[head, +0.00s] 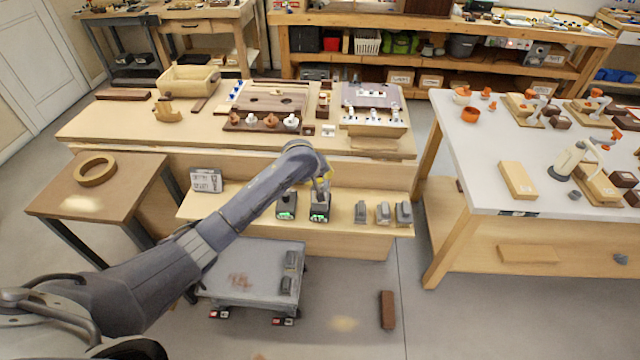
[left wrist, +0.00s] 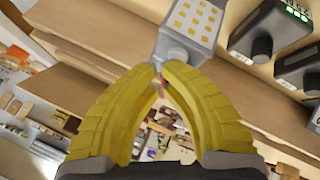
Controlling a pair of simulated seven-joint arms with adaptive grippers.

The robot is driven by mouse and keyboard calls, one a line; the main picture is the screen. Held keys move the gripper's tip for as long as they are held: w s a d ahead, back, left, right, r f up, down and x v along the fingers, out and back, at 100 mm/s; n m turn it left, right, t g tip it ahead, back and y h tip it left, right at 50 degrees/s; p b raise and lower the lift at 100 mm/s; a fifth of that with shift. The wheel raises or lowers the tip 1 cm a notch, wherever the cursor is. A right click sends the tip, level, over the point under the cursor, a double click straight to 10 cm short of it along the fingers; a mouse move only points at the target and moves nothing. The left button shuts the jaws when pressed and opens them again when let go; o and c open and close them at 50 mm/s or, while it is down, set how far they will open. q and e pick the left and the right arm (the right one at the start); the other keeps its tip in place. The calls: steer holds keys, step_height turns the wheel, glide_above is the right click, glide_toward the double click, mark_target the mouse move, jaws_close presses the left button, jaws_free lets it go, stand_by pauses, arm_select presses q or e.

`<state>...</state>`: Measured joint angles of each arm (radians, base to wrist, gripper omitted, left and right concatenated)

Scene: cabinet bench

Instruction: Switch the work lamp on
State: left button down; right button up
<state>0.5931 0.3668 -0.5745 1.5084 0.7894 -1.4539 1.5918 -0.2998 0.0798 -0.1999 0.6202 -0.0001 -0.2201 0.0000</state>
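In the left wrist view, a grey block with a grid of yellow squares, which looks like the work lamp (left wrist: 193,22), is right beyond my fingertips. A grey panel with dark marks (head: 206,180) stands at the left of the low shelf in the head view; I cannot tell whether it is the same thing. My left gripper (head: 322,187) is over the shelf, by the dark units with green lights. Its yellow fingers (left wrist: 158,70) meet at the tips by the lamp's lower edge, with nothing clearly held. Contact is unclear. My right gripper is not in view.
Two dark units with green lights (head: 287,206) stand on the shelf, with several grey blocks (head: 383,213) to their right. A grey cart (head: 235,277) stands below. A brown block (head: 387,310) lies on the floor. A white-topped table (head: 470,165) is at right.

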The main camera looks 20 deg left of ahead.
arm_select(q)
steer(key=shift+r, duration=0.1)
stand_by(0.4)
steer(key=shift+r, duration=0.35)
steer(key=shift+r, duration=3)
